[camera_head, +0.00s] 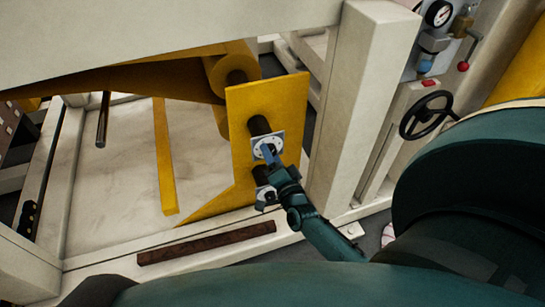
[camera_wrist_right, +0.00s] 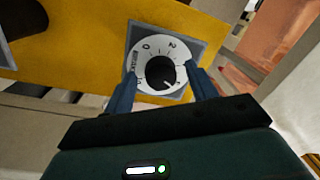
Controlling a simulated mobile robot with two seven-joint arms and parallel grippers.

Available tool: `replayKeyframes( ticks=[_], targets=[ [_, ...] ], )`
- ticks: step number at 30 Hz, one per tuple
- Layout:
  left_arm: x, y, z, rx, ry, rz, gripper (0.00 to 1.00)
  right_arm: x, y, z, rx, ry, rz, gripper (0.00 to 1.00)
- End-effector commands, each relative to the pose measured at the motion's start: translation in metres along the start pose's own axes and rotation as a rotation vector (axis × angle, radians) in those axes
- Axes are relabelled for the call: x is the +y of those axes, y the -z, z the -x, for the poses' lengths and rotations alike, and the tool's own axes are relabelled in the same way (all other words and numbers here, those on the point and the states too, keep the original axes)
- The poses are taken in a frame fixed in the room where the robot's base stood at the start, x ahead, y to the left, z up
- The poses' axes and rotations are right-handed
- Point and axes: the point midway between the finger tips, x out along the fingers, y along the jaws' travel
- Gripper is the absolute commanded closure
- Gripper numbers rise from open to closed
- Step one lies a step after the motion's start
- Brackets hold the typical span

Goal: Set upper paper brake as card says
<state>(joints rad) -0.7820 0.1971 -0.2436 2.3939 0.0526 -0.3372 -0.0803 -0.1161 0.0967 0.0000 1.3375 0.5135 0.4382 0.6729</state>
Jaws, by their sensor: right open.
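The upper paper brake (camera_head: 266,146) is a round white dial on a grey square plate, fixed to a yellow panel (camera_head: 240,107). In the right wrist view the dial (camera_wrist_right: 143,59) shows numbers, 0 and 2 among them, and a black knob (camera_wrist_right: 160,72) in its middle. A small pale mark on the knob points to the lower right. My right gripper (camera_head: 269,155) is open in front of this dial, its blue fingers (camera_wrist_right: 161,70) on either side of the knob. I cannot tell whether they touch it. A lower dial (camera_head: 263,178) is mostly hidden by my right gripper. No card is readable.
A pale frame post (camera_head: 360,90) stands right of the panel. A black handwheel (camera_head: 428,115), a gauge (camera_head: 438,13) and a red-knobbed lever (camera_head: 463,66) are further right. A yellow roll (camera_head: 232,70) sits behind the panel. A dark brown bar (camera_head: 205,243) lies below.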

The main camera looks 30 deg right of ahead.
Motion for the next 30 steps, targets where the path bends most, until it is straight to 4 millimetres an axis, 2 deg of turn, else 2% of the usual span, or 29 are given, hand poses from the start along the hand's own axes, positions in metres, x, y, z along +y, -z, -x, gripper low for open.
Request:
replayKeyframes(
  ticks=[7,11,24,30],
  targets=[
    [0.000,0.000,0.000,0.000,0.000,0.001,0.64,0.000,0.000,0.002,0.000,0.000,0.000,0.43],
    [0.000,0.004,0.001,0.004,0.001,0.004,0.64,0.000,0.000,0.015,-0.001,-0.002,0.001,0.43],
    [-0.006,0.014,0.010,0.016,0.019,0.034,0.64,0.000,0.000,0.107,-0.002,-0.003,0.000,0.43],
    [-0.007,0.017,0.011,0.024,0.023,0.039,0.64,0.000,0.000,0.128,-0.001,-0.001,-0.001,0.43]
  ],
)
